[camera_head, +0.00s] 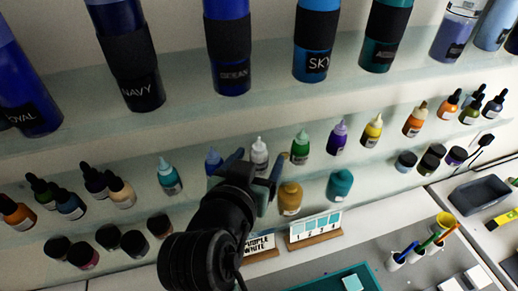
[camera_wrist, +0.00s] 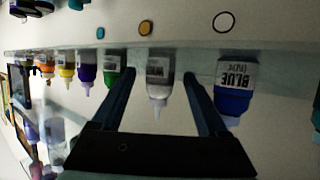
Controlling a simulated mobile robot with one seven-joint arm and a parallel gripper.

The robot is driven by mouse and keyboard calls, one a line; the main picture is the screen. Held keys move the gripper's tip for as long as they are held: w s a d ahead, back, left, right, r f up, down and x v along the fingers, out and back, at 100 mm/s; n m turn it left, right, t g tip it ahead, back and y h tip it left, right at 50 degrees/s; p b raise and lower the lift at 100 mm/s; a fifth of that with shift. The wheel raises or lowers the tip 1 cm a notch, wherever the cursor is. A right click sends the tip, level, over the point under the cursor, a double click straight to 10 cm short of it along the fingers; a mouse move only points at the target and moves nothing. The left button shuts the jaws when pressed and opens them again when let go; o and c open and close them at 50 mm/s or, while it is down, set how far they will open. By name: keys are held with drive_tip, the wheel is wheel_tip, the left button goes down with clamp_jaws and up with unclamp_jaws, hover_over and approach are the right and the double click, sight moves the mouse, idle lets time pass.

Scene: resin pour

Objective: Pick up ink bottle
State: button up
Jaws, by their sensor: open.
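Several ink bottles with pointed nozzles stand in a row on the middle glass shelf. The white ink bottle (camera_head: 259,150) stands between a blue ink bottle (camera_head: 212,158) and a green ink bottle (camera_head: 300,146). My gripper (camera_head: 260,157) is open in front of the white bottle. In the wrist view, which is upside down, the white bottle (camera_wrist: 158,80) shows between the two open fingers (camera_wrist: 158,75), apart from both. There the blue bottle (camera_wrist: 235,85) is outside the right finger and the green bottle (camera_wrist: 112,72) outside the left. My wrist hides part of the shelf in the head view.
Purple (camera_head: 337,138), yellow (camera_head: 372,131) and teal (camera_head: 168,177) bottles share the row. Large tumblers such as the navy one (camera_head: 130,60) stand on the shelf above. Ochre (camera_head: 290,198) and teal jars (camera_head: 340,185) stand below. A workbench with a pen cup (camera_head: 396,261) is at lower right.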

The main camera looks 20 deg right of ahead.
drive_tip(key=shift+w+d+f, duration=0.3)
drive_tip(key=shift+w+d, duration=0.05)
drive_tip(key=shift+w, duration=0.2)
clamp_jaws()
drive_tip(key=shift+r, duration=0.1)
